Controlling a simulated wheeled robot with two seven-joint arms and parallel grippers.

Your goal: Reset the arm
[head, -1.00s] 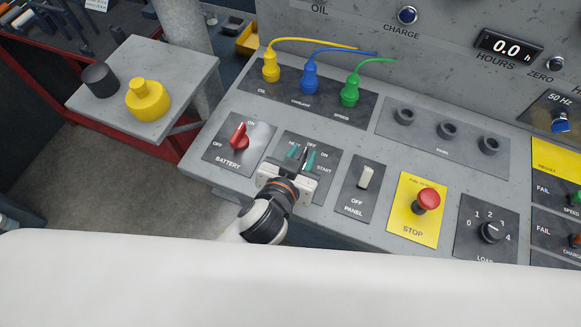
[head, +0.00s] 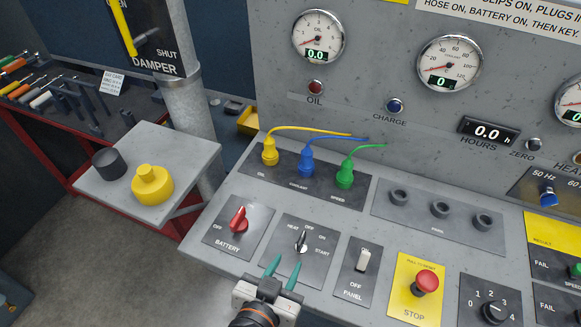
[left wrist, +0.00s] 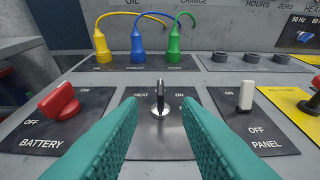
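My left gripper (head: 281,270) is open and empty in the head view, near the front edge of the console. Its two green fingers also show in the left wrist view (left wrist: 160,128), spread apart on either side of the key switch. The key switch (head: 301,241) has a metal key on a dark plate marked HEAT, OFF, ON and START; it also shows in the left wrist view (left wrist: 160,100). The fingertips are short of the key and do not touch it. My right gripper is in neither view.
A red battery knob (head: 238,220) is left of the key, a white panel switch (head: 362,259) right of it. A red stop button (head: 426,282) is farther right. Yellow (head: 270,152), blue (head: 306,161) and green (head: 345,173) plugs stand behind. A side shelf (head: 195,160) holds a yellow knobbed part (head: 152,185).

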